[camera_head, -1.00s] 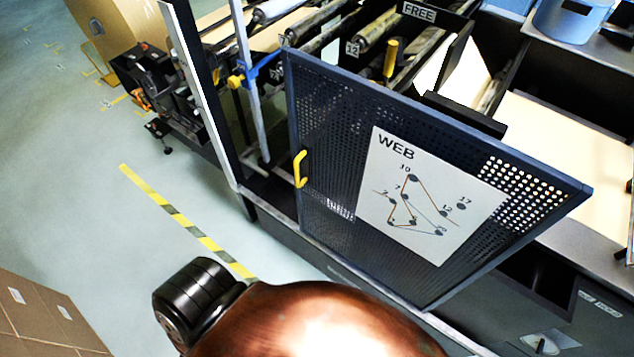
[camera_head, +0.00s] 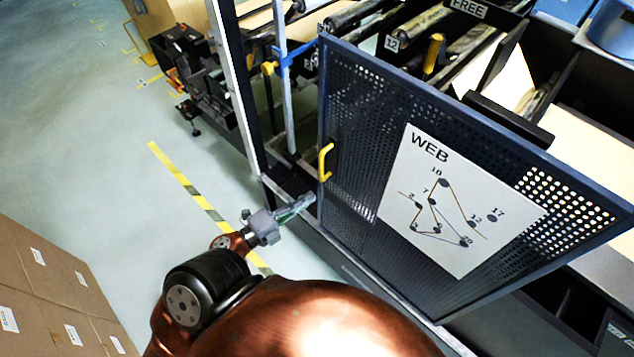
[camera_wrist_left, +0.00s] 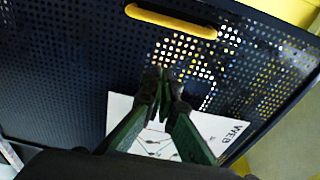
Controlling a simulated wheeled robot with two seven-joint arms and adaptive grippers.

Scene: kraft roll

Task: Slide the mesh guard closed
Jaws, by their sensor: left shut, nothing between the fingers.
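The mesh guard (camera_head: 362,120) is a dark perforated panel in a blue-grey frame, standing in front of the machine's rollers. A white WEB diagram sheet is fixed on it. Its yellow handle (camera_head: 326,161) is near the left edge. A gap shows between that edge and the black-and-white upright post (camera_head: 236,90). My left gripper (camera_head: 311,199) is shut and empty, just below the handle and left of it in the head view. In the left wrist view, the closed fingertips (camera_wrist_left: 164,76) point at the mesh below the yellow handle (camera_wrist_left: 170,21); contact cannot be told. My right gripper is not in view.
Cardboard boxes (camera_head: 45,290) stand at the lower left. Yellow-black floor tape (camera_head: 185,183) runs beside the machine over open floor. A blue clamp with a yellow knob (camera_head: 268,68) sits on a pole left of the guard. A blue bucket (camera_head: 612,40) is at upper right.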

